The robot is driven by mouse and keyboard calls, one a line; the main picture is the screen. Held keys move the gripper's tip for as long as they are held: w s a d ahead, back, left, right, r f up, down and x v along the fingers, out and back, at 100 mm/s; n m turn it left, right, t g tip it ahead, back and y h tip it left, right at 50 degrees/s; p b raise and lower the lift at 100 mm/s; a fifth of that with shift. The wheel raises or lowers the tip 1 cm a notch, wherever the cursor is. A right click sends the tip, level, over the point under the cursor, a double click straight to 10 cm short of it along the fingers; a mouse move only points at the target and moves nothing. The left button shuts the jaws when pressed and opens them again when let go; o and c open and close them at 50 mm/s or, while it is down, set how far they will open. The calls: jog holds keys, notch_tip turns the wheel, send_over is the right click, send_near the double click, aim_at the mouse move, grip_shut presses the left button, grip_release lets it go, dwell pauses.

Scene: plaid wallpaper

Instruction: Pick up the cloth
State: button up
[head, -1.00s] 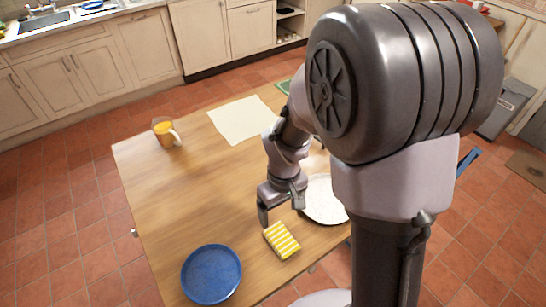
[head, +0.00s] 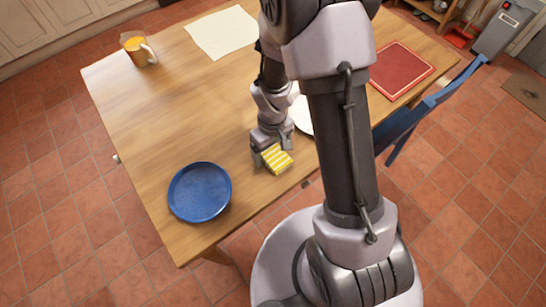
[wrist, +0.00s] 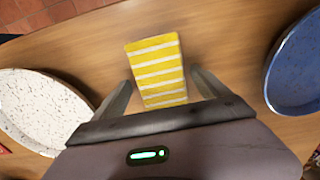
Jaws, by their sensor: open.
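The cloth (head: 277,159) is a small yellow block-like piece with white stripes, lying on the wooden table near its front edge. In the wrist view the cloth (wrist: 156,70) lies straight ahead, slightly turned. My gripper (head: 272,146) is open and low over the table at the cloth. In the wrist view my gripper (wrist: 161,88) has one finger on each side of the cloth's near part, with gaps between. The cloth's near end is partly hidden by the gripper body. I cannot tell how high the fingertips are above the table.
A blue plate (head: 200,192) sits left of the cloth, and a speckled white plate (head: 302,115) is partly hidden behind my arm. A mug (head: 137,48), a pale sheet (head: 222,32) and a red board (head: 401,68) lie farther back. A blue chair (head: 425,112) stands at the right.

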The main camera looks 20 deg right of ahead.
jog(key=shift+r, duration=0.1)
jog(key=shift+c, duration=0.3)
jog(key=c, duration=1.4)
jog(key=shift+r, duration=0.1)
